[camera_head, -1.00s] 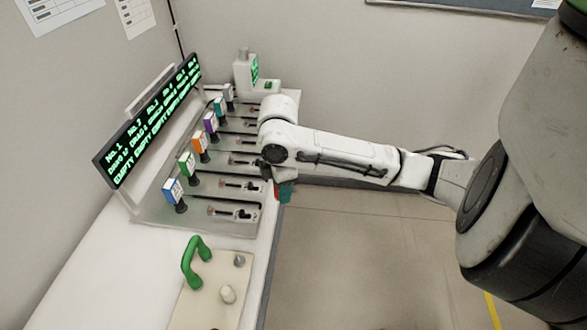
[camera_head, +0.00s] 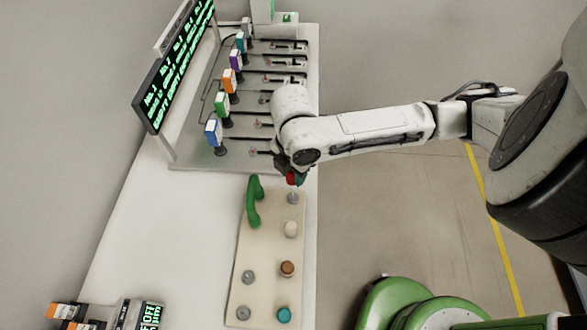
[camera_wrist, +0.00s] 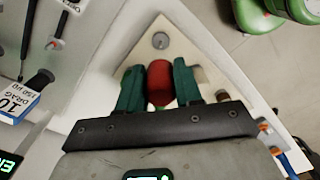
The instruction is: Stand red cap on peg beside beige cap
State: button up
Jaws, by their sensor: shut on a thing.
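My gripper (camera_head: 293,178) is shut on the red cap (camera_head: 291,180), held above the workbench near the back end of the beige board (camera_head: 262,262). In the wrist view, the red cap (camera_wrist: 159,84) sits between the teal fingers, with the board (camera_wrist: 186,42) below it. A bare grey peg (camera_head: 292,198) stands just in front of the gripper on the board's right side. It seems to be the peg in the wrist view (camera_wrist: 160,41). The beige cap (camera_head: 290,229) stands right in front of that peg. The red cap is apart from both.
A green handle (camera_head: 253,202) rises from the board's left side. A brown cap (camera_head: 287,268), teal cap (camera_head: 284,314) and two grey pegs stand farther forward. A metal panel with coloured tags (camera_head: 214,132) and sliders lies behind.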

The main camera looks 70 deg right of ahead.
aim_at(294, 196)
jog(key=shift+d+f+b, duration=0.1)
jog(key=shift+f+b, duration=2.1)
jog(key=shift+f, duration=0.7)
grip_shut()
jog(key=shift+m+p, duration=0.4)
jog(key=shift+p, duration=0.05)
jog(key=shift+f+b, duration=1.2)
jog(key=shift+f, duration=0.55)
jog(key=o, duration=1.2)
grip_release()
notch_tip(294, 196, up, 11)
jog(key=shift+f, duration=0.1)
